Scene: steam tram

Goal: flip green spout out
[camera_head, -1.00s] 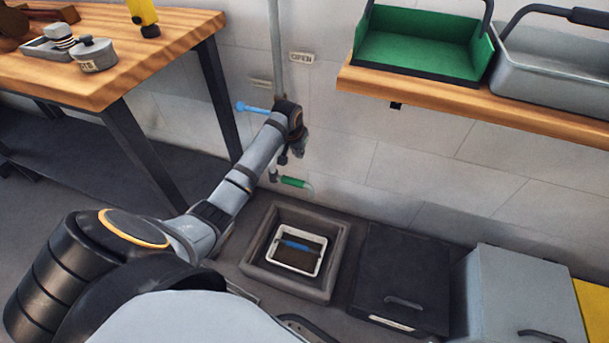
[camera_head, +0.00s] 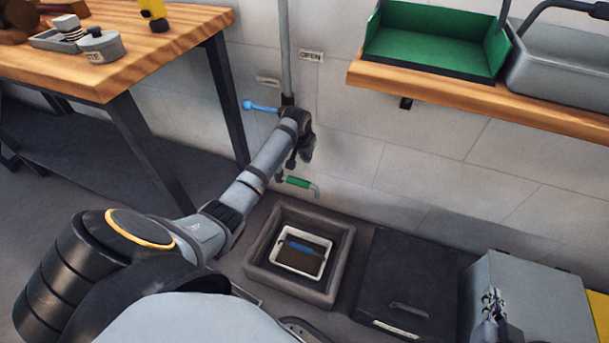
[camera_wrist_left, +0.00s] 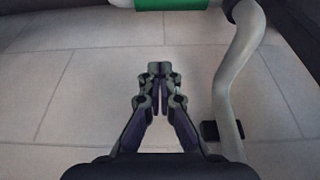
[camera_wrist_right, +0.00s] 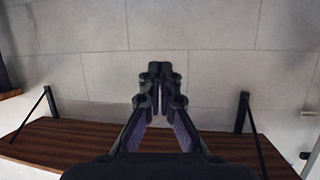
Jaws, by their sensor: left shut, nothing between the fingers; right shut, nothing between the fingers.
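The green spout (camera_head: 299,182) has a green sleeve and a pale bent end and points right from the foot of the wall pipe (camera_head: 284,60). Its green part also shows at the top edge of the left wrist view (camera_wrist_left: 172,4). My left gripper (camera_head: 292,163) is just above the spout, mostly hidden by its own wrist. In the left wrist view its fingers (camera_wrist_left: 159,68) are closed and empty, apart from the spout, with the pale pipe to the right. My right gripper (camera_head: 494,298) is at lower right, shut and empty over the grey box.
A blue lever (camera_head: 262,107) sticks out left of the pipe, near an OPEN label (camera_head: 311,56). Below the spout, a grey basin (camera_head: 336,262) holds a white-rimmed container (camera_head: 283,257). A shelf (camera_head: 460,98) overhangs at right; a workbench (camera_head: 190,30) stands at left.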

